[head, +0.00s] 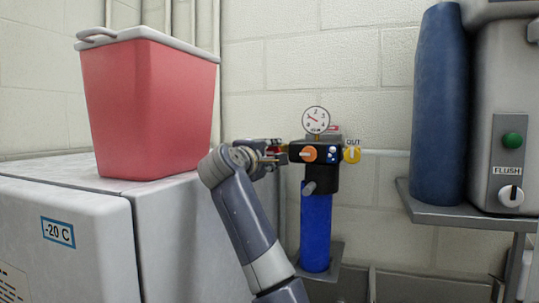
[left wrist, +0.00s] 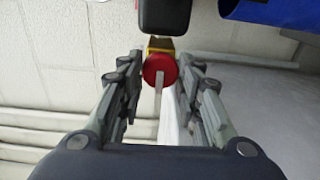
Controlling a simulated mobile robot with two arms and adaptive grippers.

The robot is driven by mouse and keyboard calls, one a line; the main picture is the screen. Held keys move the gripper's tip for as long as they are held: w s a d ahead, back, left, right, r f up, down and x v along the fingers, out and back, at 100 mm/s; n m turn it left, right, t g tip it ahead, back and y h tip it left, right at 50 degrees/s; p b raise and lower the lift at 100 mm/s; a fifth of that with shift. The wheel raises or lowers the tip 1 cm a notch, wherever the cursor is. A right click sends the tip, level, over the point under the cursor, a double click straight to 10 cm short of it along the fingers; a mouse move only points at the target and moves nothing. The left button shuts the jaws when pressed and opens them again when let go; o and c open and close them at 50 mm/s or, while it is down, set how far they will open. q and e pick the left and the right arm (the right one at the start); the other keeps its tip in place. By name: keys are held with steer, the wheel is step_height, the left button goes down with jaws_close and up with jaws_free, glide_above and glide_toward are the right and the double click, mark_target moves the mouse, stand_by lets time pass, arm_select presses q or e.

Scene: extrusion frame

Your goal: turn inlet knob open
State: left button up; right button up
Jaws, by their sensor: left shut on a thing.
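The inlet knob (left wrist: 157,66) is red with a white pointer, in front of a yellow piece (left wrist: 160,44) at the black filter head. In the left wrist view it sits between the two fingers of my left gripper (left wrist: 155,78), which is shut on it. The pointer runs down the picture there. In the head view my left gripper (head: 277,151) reaches the left side of the filter unit and mostly hides the knob. My right gripper is not in view.
A gauge (head: 316,120) stands on top of the unit. A red bin (head: 155,105) sits on the white freezer (head: 70,240) at left. A blue cylinder (head: 440,110) and a grey FLUSH box (head: 505,110) stand on a shelf (head: 465,216) at right.

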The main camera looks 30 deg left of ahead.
arm_select(q)
steer(key=o, duration=1)
steer(key=shift+a, duration=0.15)
steer(key=v, duration=1.2)
steer(key=shift+f, duration=0.1)
